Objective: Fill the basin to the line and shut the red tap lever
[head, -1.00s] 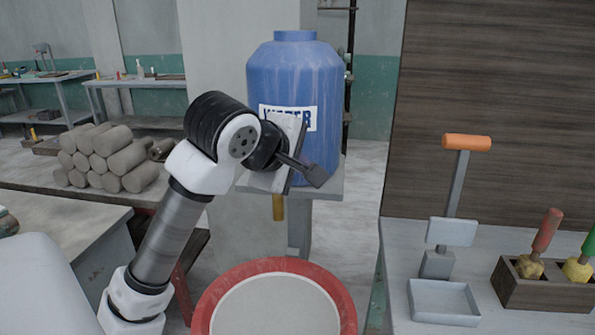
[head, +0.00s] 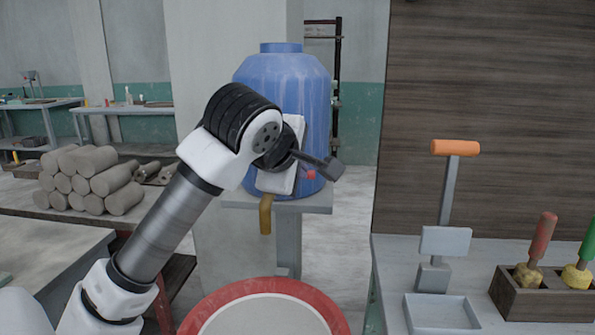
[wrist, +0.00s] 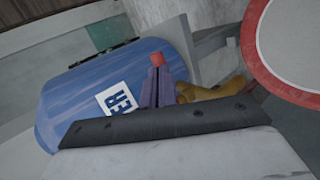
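A blue water barrel (head: 300,92) stands on a grey shelf. Its brass spout (head: 266,213) points down, and no stream shows below it. The red tap lever (head: 311,175) shows at the barrel's lower front, close under my gripper (head: 329,167). In the wrist view, the red lever end (wrist: 157,59) appears at the tips of my gripper's fingers (wrist: 163,85); whether they touch or grip it is unclear. The brass tap (wrist: 215,90) lies beside them. The red-rimmed basin (head: 212,303) is below the spout, cut off by the frame; its line and water level cannot be made out.
A bench at right holds an orange-handled tool (head: 455,148), a grey tray (head: 440,300) and a wooden holder (head: 540,297) with red- and green-handled tools. Stacked clay rolls (head: 90,180) lie at left. Open floor shows between shelf and bench.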

